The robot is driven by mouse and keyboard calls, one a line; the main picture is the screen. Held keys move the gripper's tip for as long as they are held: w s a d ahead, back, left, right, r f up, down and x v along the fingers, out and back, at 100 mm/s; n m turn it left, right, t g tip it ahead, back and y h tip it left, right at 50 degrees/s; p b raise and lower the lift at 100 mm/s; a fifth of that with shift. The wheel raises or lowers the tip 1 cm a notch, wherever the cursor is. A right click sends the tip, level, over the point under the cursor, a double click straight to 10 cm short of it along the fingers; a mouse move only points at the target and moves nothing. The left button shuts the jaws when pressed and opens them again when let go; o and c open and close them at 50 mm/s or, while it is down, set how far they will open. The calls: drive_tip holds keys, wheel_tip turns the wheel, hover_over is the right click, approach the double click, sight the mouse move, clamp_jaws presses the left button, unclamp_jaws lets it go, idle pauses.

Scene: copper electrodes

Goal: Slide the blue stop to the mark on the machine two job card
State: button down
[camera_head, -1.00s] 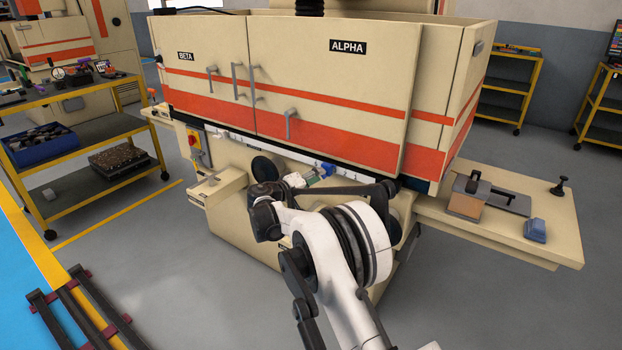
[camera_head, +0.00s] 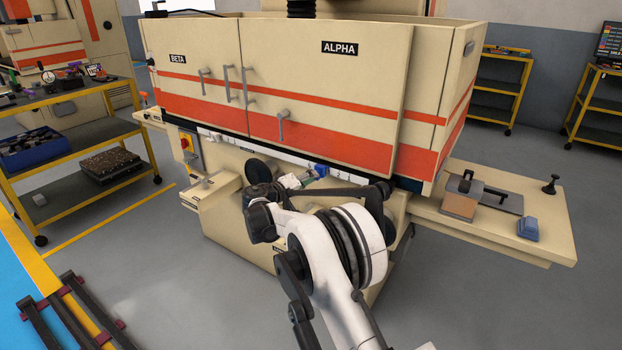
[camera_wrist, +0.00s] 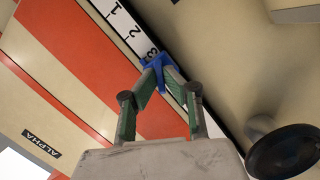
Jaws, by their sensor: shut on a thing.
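The blue stop (camera_wrist: 158,65) sits on the edge of a white numbered scale (camera_wrist: 124,27) in the wrist view, close to the numeral 3. My gripper (camera_wrist: 158,74) is shut on the blue stop, with its two green-sided fingers meeting at it. In the head view the blue stop (camera_head: 321,170) is a small patch on the rail under the ALPHA door, and my gripper (camera_head: 306,179) is beside it, partly hidden by my arm. The stop hides part of the scale. I cannot make out a machine two job card or its mark.
The cream machine with ALPHA and BETA doors (camera_head: 325,80) stands close above the rail. A dark round knob (camera_wrist: 285,150) is near my gripper in the wrist view. A side table (camera_head: 480,235) juts out at right. A yellow-framed cart (camera_head: 75,165) stands at left.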

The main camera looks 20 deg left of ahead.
drive_tip(key=shift+w+a+b, duration=0.2)
drive_tip(key=shift+a+b, duration=0.1)
drive_tip(key=shift+a, duration=0.6)
drive_tip(key=shift+w+a+b, duration=0.2)
drive_tip(key=shift+a+b, duration=0.05)
drive_tip(key=shift+a, duration=0.7)
drive_tip(key=c, duration=1.8)
unclamp_jaws()
drive_tip(key=shift+c, duration=0.2)
drive_tip(key=shift+s+d+f+b+v, duration=0.1)
drive_tip(key=shift+d+b+v, duration=0.05)
drive_tip(key=shift+v, duration=0.8)
drive_tip(key=shift+s+d+f+b+v, duration=0.1)
drive_tip(key=shift+d+v, duration=0.05)
drive_tip(key=shift+v, duration=0.85)
drive_tip(key=shift+d+f+b+v, duration=0.1)
drive_tip(key=shift+b+v, duration=0.05)
drive_tip(key=shift+v, duration=0.8)
